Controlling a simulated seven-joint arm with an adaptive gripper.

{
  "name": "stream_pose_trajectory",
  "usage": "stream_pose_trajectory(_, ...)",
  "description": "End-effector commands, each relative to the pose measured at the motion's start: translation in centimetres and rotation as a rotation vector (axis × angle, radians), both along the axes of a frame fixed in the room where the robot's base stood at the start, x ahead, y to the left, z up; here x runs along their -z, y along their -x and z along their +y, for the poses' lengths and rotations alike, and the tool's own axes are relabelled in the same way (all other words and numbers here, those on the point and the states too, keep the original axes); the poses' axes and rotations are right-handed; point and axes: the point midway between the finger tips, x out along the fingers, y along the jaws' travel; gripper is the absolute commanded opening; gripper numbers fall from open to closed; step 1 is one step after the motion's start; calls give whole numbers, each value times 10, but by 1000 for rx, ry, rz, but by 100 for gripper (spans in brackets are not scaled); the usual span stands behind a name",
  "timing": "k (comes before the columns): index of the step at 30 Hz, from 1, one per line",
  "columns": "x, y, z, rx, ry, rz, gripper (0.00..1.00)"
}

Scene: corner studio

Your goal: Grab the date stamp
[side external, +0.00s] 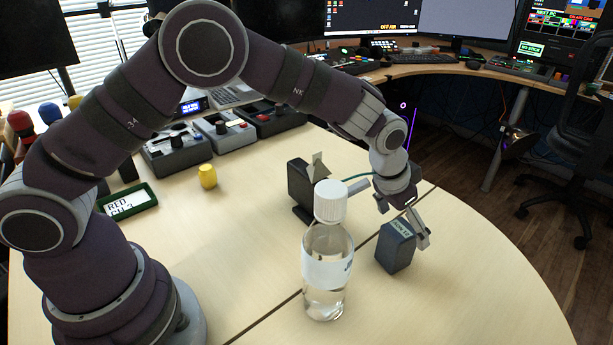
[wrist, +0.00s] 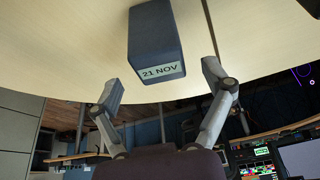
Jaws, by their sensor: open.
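The date stamp (side external: 396,248) is a dark blue-grey block standing on the table, with a pale label at its top. In the wrist view the date stamp (wrist: 155,32) shows its label, reading "21 NOV". My gripper (side external: 411,222) is right at the stamp's upper end in the side view, with one finger visible on its right. In the wrist view my gripper (wrist: 163,82) has its fingers spread wide, one to each side of the stamp's labelled end. Gaps show between stamp and fingers there, so it is not held. The far finger is mostly hidden in the side view.
A clear bottle with a white cap (side external: 327,255) stands left of the stamp. A dark upright object (side external: 301,187) is behind the bottle. A yellow piece (side external: 207,176), a green-framed display (side external: 128,203) and control boxes (side external: 222,130) lie further left. The table's right front is clear.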

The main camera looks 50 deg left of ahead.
Motion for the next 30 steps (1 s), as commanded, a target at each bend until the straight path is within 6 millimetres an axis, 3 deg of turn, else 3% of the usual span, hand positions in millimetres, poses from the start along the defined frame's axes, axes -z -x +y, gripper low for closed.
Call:
stream_pose_trajectory(7, 33, -13, -2, -1, -1, 3, 80)
stream_pose_trajectory(16, 38, -15, -3, -1, -1, 1, 80)
stream_pose_trajectory(30, 37, -15, -2, -1, -1, 2, 20)
